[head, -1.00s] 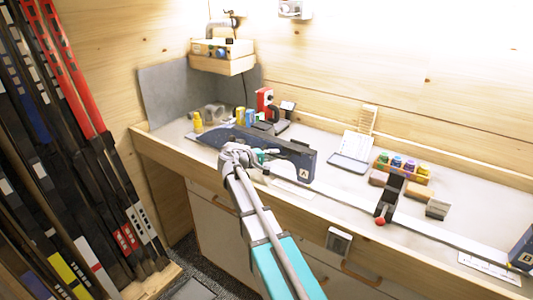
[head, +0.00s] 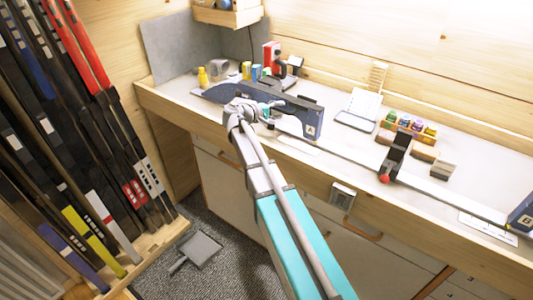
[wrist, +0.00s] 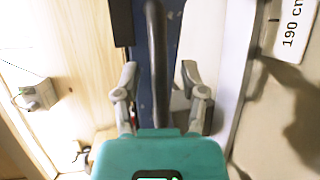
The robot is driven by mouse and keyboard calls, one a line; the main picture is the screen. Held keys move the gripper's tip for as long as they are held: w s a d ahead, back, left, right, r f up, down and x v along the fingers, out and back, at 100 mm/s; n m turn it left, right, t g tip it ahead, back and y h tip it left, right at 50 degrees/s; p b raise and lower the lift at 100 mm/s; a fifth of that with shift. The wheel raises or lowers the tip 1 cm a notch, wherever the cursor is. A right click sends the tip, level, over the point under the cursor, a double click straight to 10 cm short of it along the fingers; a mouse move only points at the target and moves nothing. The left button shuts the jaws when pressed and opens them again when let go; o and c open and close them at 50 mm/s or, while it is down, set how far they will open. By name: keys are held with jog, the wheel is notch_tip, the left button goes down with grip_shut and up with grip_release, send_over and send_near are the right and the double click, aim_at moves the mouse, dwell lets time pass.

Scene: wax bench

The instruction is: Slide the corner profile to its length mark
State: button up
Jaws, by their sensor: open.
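The dark blue profile with an end plate lettered A (head: 312,124) stands on the bench's rail, towards the left corner. A second blue profile lettered B (head: 522,212) is cut off at the right edge. My gripper (head: 262,110) is at the middle of profile A. In the wrist view my open fingers (wrist: 158,78) stand either side of a dark upright bar (wrist: 156,45), with the blue profile (wrist: 172,40) behind it. I cannot tell whether they touch. A label reading "190 cm" (wrist: 291,25) lies at the wrist view's upper right. A white label strip (head: 299,145) lies in front of profile A.
The rail (head: 350,160) runs right past a black clamp with a red knob (head: 394,160). Behind are a tray (head: 357,118), small bottles (head: 410,126) and a yellow bottle (head: 202,76). Skis (head: 95,140) stand at the left. A dustpan (head: 200,247) lies on the floor.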

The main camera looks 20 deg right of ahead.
aim_at(267, 101)
jog(key=w+a, duration=0.3)
jog(key=w, duration=0.2)
jog(key=w+a, duration=0.2)
jog(key=w, duration=0.1)
jog(key=shift+a, duration=0.3)
jog(key=p+v, duration=0.2)
jog(key=v, duration=1.2)
jog(key=shift+s+r+p, duration=0.1)
jog(key=shift+p, duration=0.2)
jog(key=s+d+f+g+y+p, duration=0.1)
jog(key=s+d+f+y, duration=0.1)
jog(key=s, duration=0.3)
jog(key=s+d+f+m+g+y+p, duration=0.1)
jog(key=s+d+f+y, duration=0.1)
jog(key=s, duration=0.3)
jog(key=s+d+f+y+p, duration=0.2)
jog(key=s+y, duration=0.1)
jog(key=s, duration=0.3)
jog(key=shift+s+d+f+g, duration=0.1)
jog(key=shift+d+f+g, duration=0.15)
jog(key=shift+d+g, duration=0.15)
jog(key=s+a+m+y+p, duration=0.2)
jog(key=s+y, duration=0.6)
jog(key=s, duration=0.6)
jog(key=shift+s+a+f+g+p, duration=0.35)
jog(key=shift+a+p, duration=0.2)
jog(key=shift+p, duration=0.4)
jog(key=shift+f, duration=0.1)
